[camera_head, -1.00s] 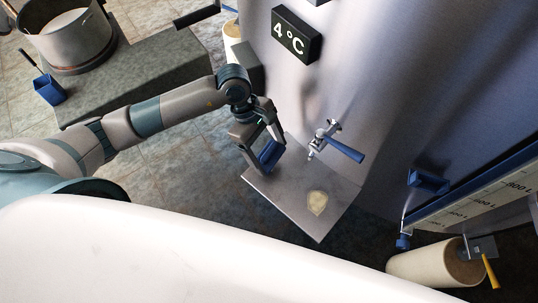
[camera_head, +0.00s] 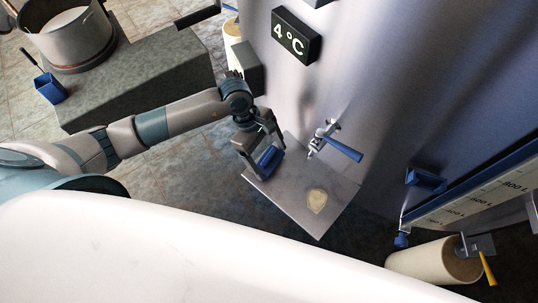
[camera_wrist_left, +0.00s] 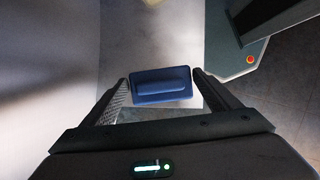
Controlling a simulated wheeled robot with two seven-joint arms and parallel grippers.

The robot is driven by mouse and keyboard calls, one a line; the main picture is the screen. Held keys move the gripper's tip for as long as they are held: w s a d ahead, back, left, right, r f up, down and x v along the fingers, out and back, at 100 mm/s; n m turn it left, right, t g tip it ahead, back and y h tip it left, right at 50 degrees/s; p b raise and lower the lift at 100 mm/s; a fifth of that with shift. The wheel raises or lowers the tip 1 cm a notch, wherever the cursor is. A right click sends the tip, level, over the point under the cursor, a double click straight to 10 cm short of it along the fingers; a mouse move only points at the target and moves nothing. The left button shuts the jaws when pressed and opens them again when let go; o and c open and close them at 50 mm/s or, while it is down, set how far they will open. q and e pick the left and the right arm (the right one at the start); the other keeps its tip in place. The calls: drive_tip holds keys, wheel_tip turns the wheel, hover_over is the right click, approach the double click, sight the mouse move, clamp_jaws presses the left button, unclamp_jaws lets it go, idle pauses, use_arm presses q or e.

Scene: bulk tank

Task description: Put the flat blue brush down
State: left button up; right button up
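The flat blue brush (camera_head: 268,158) is between the fingers of my left gripper (camera_head: 263,153), at the near left part of the grey metal shelf (camera_head: 290,188). In the left wrist view the brush (camera_wrist_left: 162,86) spans nearly the whole width between the two fingertips (camera_wrist_left: 161,80), which sit at its short ends. The gripper looks shut on it. The brush is low at the shelf surface; whether its underside touches cannot be told. My right gripper is in neither view.
A pale cream patch (camera_head: 317,201) lies on the shelf. Above it a tap with a blue handle (camera_head: 345,151) sticks out of the steel tank (camera_head: 380,80). The shelf's middle is clear. A dark block (camera_head: 247,66) stands behind my wrist. A grey bench (camera_head: 150,80) is at the left.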

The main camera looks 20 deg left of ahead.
use_arm(q)
drive_tip(key=shift+o, duration=0.9)
drive_tip(key=shift+r, duration=0.2)
drive_tip(key=shift+w+a+r, duration=0.1)
drive_tip(key=shift+a+r, duration=0.05)
drive_tip(key=b+v, duration=0.4)
drive_tip(key=v, duration=0.7)
drive_tip(key=shift+r+b, duration=0.3)
drive_tip(key=shift+b, duration=0.1)
drive_tip(key=shift+f, duration=0.1)
